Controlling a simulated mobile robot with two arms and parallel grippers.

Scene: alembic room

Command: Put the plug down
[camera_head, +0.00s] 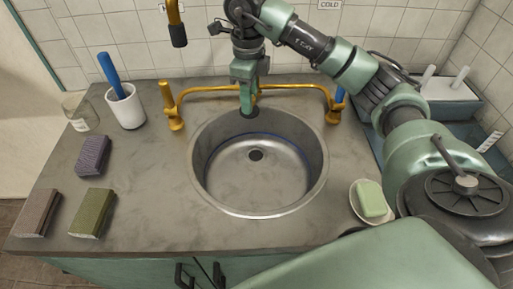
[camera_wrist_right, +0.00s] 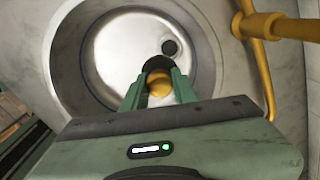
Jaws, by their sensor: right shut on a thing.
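My right gripper (camera_head: 247,100) reaches down over the back rim of the round steel sink (camera_head: 199,160). It is shut on the plug (camera_head: 248,113), a small dark round piece. In the right wrist view the plug (camera_wrist_right: 157,64) shows between the fingertips (camera_wrist_right: 157,88), with a brass-coloured part facing the camera. The sink's dark drain hole (camera_head: 256,155) is open in the middle of the basin, and it also shows just beyond the plug in the right wrist view (camera_wrist_right: 170,47). My left gripper is not in view.
A brass tap pipe (camera_head: 205,89) runs behind the sink. A soap dish with green soap (camera_head: 371,198) is at the right. A white cup (camera_head: 126,108), a glass jar (camera_head: 80,114) and several sponges (camera_head: 92,212) stand at the left.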

